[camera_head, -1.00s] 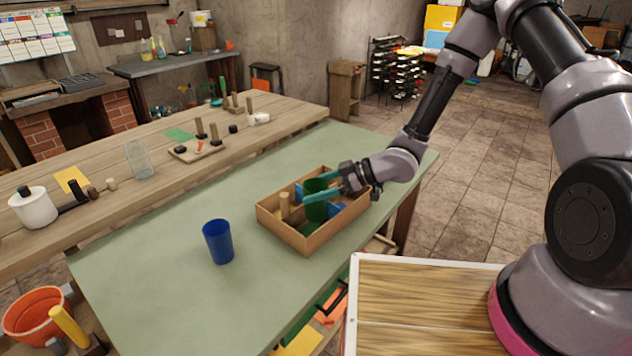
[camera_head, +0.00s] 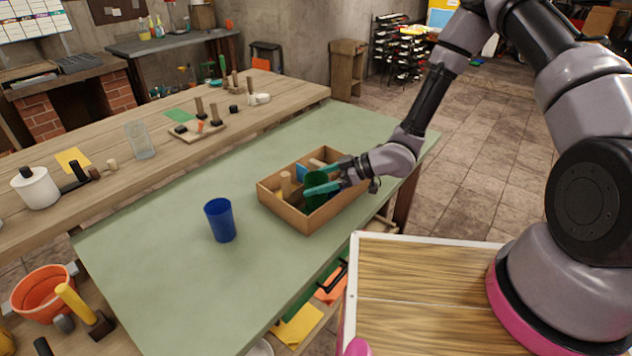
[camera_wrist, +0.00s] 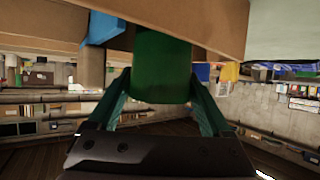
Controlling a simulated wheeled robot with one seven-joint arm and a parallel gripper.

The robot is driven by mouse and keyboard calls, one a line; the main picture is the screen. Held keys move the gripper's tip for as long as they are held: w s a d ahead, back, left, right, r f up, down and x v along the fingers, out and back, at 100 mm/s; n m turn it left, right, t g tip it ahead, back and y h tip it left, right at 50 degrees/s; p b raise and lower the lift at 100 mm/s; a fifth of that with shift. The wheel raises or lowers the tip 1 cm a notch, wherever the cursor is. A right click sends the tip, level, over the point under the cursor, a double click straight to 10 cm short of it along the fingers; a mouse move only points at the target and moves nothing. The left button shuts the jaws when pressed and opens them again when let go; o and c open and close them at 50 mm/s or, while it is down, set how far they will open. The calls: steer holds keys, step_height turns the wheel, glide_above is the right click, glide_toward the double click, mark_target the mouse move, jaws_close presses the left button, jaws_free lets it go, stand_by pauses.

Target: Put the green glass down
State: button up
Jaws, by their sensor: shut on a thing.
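The green glass (camera_head: 316,188) is inside the cardboard box (camera_head: 308,222), upright as far as I can see, with its lower part hidden by the box wall and my fingers. My gripper (camera_head: 318,182) is shut on the glass, its green fingers on either side of it. In the wrist view the green glass (camera_wrist: 161,68) sits between the two fingers of my gripper (camera_wrist: 163,92). I cannot tell whether the glass touches the box floor.
The box also holds a wooden peg (camera_head: 285,184) and a blue piece (camera_head: 302,173). A blue cup (camera_head: 220,220) stands left of the box on the green tabletop (camera_head: 165,262). The tabletop around the cup is clear. A wooden bench (camera_head: 90,205) with several items runs behind.

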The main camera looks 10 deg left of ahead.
steer(key=shift+f, duration=0.55)
steer(key=o, duration=1.4)
